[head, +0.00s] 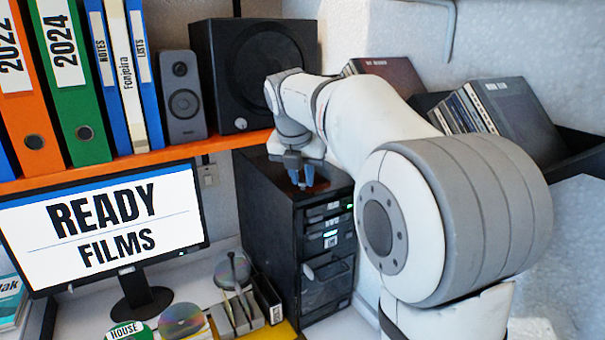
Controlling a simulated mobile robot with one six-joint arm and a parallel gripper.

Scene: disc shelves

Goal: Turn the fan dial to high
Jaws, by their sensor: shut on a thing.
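My gripper (298,180) points down with its blue fingers at the top of a black tower unit (265,225), near that unit's front right. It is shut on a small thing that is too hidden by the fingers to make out. A reddish-brown patch (318,183) shows on the top beside the fingertips. The tower's front has several drive slots, a green light and a light grey handle-like part (325,269). A black box with a round front (262,65) stands on the shelf behind my gripper; I cannot tell if it is a fan.
An orange shelf (225,141) holds binders and a grey speaker (183,95). A monitor (105,228) stands at left. Discs and an organizer (240,318) lie on the desk before the tower. A black rack of cases (505,115) is at right, behind my arm.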

